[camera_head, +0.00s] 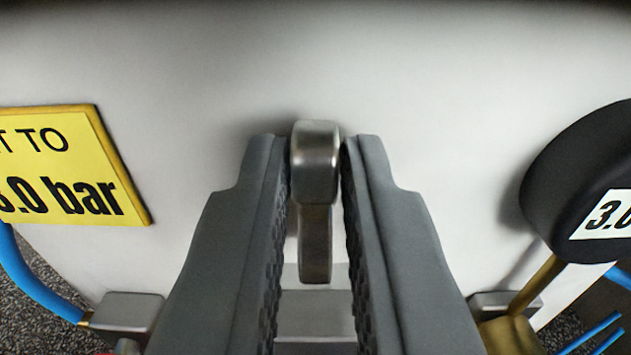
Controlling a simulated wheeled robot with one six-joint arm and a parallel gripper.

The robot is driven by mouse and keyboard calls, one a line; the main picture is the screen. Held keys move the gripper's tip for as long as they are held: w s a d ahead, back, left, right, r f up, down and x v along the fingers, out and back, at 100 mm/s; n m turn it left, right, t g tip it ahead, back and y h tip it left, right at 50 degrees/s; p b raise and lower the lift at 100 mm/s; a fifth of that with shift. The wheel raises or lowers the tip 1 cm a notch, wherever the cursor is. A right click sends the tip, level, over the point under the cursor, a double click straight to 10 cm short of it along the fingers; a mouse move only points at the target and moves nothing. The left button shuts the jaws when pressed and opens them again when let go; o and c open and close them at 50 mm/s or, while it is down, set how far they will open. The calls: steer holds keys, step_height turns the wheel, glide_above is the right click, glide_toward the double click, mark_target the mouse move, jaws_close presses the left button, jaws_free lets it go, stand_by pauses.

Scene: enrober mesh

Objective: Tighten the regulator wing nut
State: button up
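The regulator wing nut (316,165) is a grey metal piece in the middle of the view, in front of the pale panel. Its broad upper wing stands between my fingertips, and a narrower lower part (316,245) hangs below it. My gripper (316,150) has one dark grey, textured finger on each side of the nut. The fingertips lie close against the left and right sides of the upper wing, with hardly any gap. Pale gaps show beside the lower part. The nut's stem is hidden behind it.
A yellow sign (70,165) reading "3.0 bar", partly cut off, is at left. A black round gauge (575,180) on a brass stem (537,285) sticks out at right. Blue hoses (35,285) run at the lower sides. Grey blocks (125,312) sit low on the panel (430,80).

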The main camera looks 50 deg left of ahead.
jaws_close()
steer(key=shift+m, duration=0.4)
steer(key=shift+w+d+f+m, duration=0.2)
steer(key=shift+f+m, duration=0.1)
steer(key=shift+m, duration=2.55)
steer(key=shift+w+d+f+m, duration=0.15)
steer(key=shift+w+f+m, duration=0.1)
steer(key=shift+m, duration=2.65)
steer(key=shift+w+d+f+m, duration=0.15)
steer(key=shift+f+m, duration=0.15)
steer(key=shift+m, duration=2.55)
steer(key=o, duration=0.5)
jaws_free()
